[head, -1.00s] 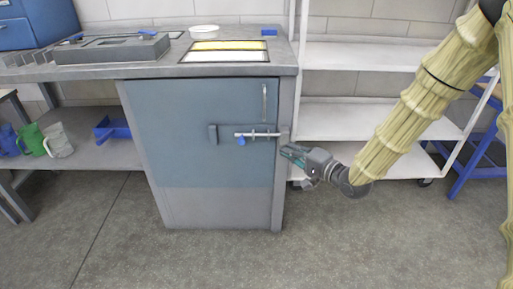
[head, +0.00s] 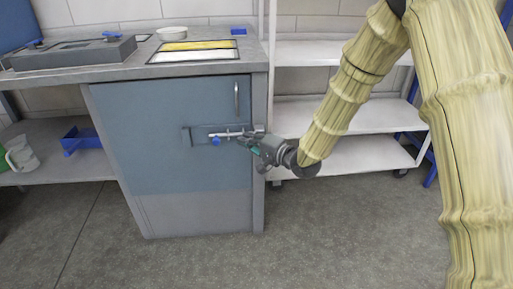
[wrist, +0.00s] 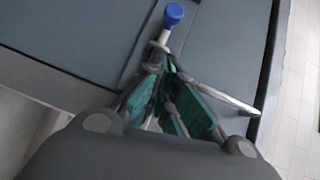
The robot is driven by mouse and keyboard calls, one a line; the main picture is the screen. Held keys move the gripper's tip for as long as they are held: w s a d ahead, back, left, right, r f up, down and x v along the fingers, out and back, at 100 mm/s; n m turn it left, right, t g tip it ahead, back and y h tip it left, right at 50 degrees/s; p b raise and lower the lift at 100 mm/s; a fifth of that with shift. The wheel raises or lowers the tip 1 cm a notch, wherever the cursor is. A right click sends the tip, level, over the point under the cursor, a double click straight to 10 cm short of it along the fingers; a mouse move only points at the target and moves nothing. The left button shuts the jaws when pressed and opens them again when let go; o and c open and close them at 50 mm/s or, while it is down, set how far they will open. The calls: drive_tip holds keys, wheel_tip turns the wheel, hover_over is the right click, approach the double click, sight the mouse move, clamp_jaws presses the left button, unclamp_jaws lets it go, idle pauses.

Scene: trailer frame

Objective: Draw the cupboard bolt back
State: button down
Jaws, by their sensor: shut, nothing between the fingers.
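The blue-grey cupboard door (head: 165,140) is closed under the worktop. A pale metal bolt (head: 226,134) lies level across the door's upper right part, with a blue knob (head: 216,141) hanging from it. My gripper (head: 247,142) is at the right end of the bolt, right of the knob, and covers part of the hardware there. In the wrist view the knob (wrist: 173,13) and its pale stalk stand just beyond my fingertips (wrist: 167,66). The fingers are shut and empty, with the knob outside them. Contact with the bolt cannot be told.
A vertical door handle (head: 236,95) stands above the bolt. A small grey bracket (head: 187,137) sits left of it on the door. A white shelf rack (head: 345,110) stands to the right, behind my arm. The floor (head: 330,230) in front is clear.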

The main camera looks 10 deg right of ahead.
sight(216, 140)
drive_tip(key=a, duration=0.1)
drive_tip(key=w+a+b, duration=0.1)
drive_tip(key=a, duration=0.1)
drive_tip(key=shift+w+f, duration=0.2)
drive_tip(key=shift+f, duration=0.2)
drive_tip(key=shift+w+a+b, duration=0.1)
drive_tip(key=shift+a+b, duration=0.5)
drive_tip(key=shift+a, duration=0.45)
drive_tip(key=shift+a+r+p, duration=0.15)
drive_tip(key=shift+a+p, duration=0.25)
drive_tip(key=shift+p, duration=0.15)
drive_tip(key=a+p, duration=0.3)
drive_tip(key=shift+a, duration=0.65)
drive_tip(key=shift+p, duration=0.35)
